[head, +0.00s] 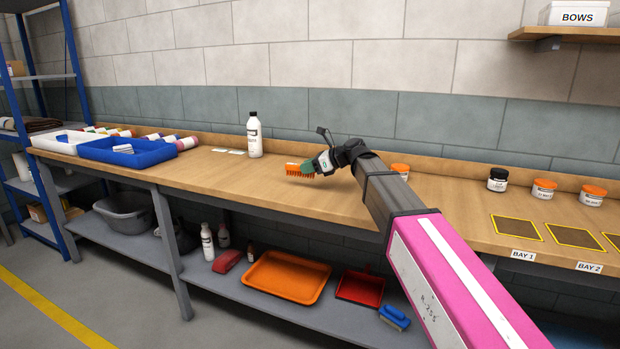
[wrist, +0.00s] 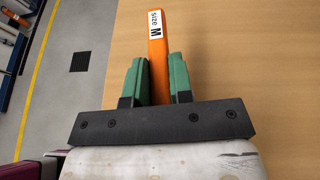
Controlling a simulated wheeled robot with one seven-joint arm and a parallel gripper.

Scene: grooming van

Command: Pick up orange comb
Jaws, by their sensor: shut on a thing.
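My gripper is shut on the comb. The comb is at or just above the bench top; I cannot tell whether its teeth touch the wood.
A white bottle (head: 254,136) stands behind the comb. A blue tray (head: 110,151) and a white tray (head: 45,141) are at the left. Several lidded jars (head: 543,189) and the marked bays (head: 515,228) are at the right. The bench between the bottle and the front edge is clear.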

